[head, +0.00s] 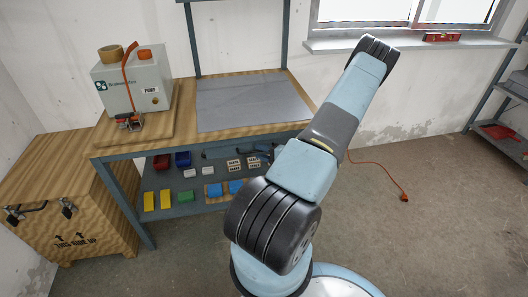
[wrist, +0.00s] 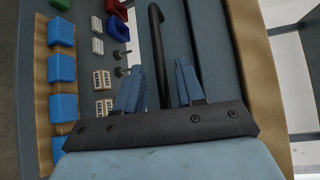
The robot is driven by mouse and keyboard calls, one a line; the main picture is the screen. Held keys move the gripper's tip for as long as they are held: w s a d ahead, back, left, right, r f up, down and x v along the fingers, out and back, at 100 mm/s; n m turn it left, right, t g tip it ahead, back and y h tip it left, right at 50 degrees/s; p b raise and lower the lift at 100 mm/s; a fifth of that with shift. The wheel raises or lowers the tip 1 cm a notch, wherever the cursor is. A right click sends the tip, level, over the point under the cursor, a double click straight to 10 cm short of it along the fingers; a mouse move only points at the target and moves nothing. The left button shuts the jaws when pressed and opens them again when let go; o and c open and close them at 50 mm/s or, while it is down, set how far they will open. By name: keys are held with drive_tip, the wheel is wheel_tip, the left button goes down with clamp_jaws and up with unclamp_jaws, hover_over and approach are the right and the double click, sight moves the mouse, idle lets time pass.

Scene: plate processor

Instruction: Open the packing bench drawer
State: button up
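The packing bench (head: 225,131) has a wooden top with a blue-grey front band under it. In the wrist view, which is turned sideways, a blue-grey drawer front (wrist: 205,45) runs beside the wooden top edge. A black bar handle (wrist: 157,50) stands out from it, with a curved end at the top of the picture. My gripper (wrist: 158,75) is open, with one blue finger on each side of the handle. A gap shows between the bar and each finger. The handle's lower end is hidden by the gripper body.
Below the bench top, a shelf (head: 186,209) holds colored bins and small parts. A grey mat (head: 250,100) and a boxy machine (head: 125,82) are on top. A wooden crate (head: 70,200) stands at the left. The floor at right is mostly clear, with an orange cable (head: 385,172).

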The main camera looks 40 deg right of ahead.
drive_tip(key=shift+c, duration=0.4)
clamp_jaws()
